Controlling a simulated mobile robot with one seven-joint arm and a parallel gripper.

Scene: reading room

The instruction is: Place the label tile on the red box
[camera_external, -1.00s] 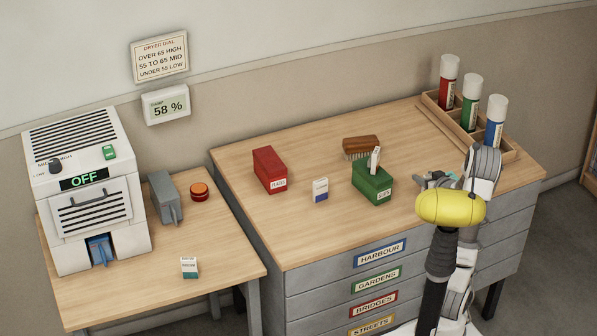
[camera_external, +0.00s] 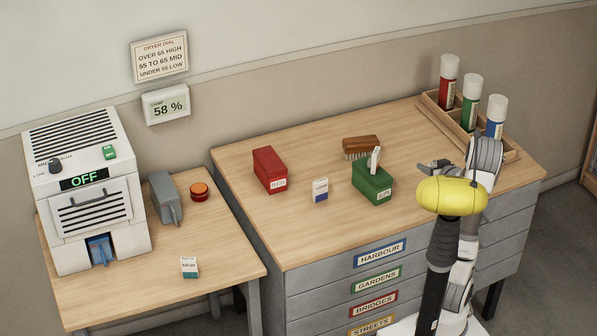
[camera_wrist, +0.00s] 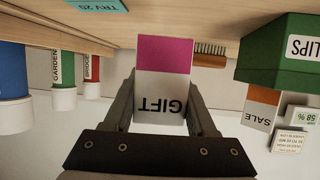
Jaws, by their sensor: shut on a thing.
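My gripper (camera_wrist: 160,100) is shut on a white tile (camera_wrist: 163,85) with a magenta band, lettered GIFT, which appears upside down in the wrist view. In the external view my gripper (camera_external: 434,164) is above the right part of the cabinet top, right of the green box; the held tile cannot be made out there. The red box (camera_external: 268,168) stands at the left of the cabinet top, well away from my gripper, with nothing visible on its lid.
A green box (camera_external: 372,185) bears an upright tile (camera_external: 374,160). A blue-banded tile (camera_external: 320,190) stands between the boxes. A brush (camera_external: 360,146) lies behind. A rack (camera_external: 433,107) of capped tubes stands back right. A teal-banded tile (camera_external: 189,268) is on the left table.

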